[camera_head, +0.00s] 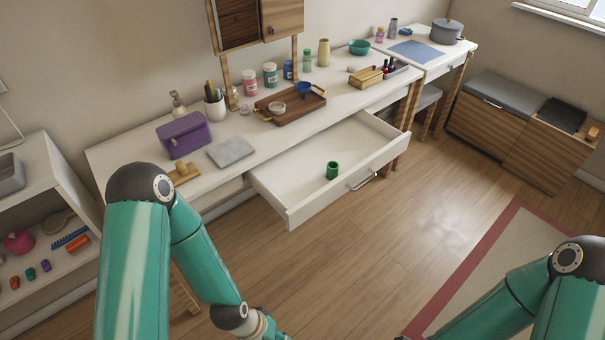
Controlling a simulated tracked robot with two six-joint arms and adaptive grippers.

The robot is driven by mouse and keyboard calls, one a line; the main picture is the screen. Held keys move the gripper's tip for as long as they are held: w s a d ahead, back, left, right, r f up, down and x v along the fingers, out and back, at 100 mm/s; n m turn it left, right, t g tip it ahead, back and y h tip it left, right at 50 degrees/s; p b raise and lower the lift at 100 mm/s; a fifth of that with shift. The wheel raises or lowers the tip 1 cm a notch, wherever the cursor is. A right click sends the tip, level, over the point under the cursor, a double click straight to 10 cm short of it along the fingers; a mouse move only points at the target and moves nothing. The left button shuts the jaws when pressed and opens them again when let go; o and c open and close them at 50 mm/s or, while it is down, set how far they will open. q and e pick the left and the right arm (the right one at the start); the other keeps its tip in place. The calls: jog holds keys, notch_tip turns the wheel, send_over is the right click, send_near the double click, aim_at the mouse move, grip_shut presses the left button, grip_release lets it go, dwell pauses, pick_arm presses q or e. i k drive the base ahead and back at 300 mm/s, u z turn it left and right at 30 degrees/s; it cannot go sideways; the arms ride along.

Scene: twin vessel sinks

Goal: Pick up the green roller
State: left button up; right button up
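The green roller (332,170) is a small dark green hollow cylinder. It stands inside the open white drawer (290,181), towards the drawer's front right. The drawer is pulled out from the long white table and holds nothing else that I can see. My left arm comes in from the left and bends down in front of the table. Its wrist shows at the bottom edge, but the gripper fingers are cut off. My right arm is at the bottom right, and its gripper is out of view. Neither arm touches the roller or drawer.
The drawer's metal handle (361,181) sticks out at the front. On the white table (225,173) stand a purple box (184,135), a wooden tray (290,104) and several jars. A low shelf (75,240) holds small items at left. The floor before the drawer is clear.

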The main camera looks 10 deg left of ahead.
aim_at(332, 171)
jog(key=u, duration=0.15)
jog(key=i, duration=0.95)
jog(key=u, duration=0.25)
jog(key=k, duration=0.9)
jog(key=z, duration=0.35)
jog(key=i, duration=1)
jog(key=u, duration=1.4)
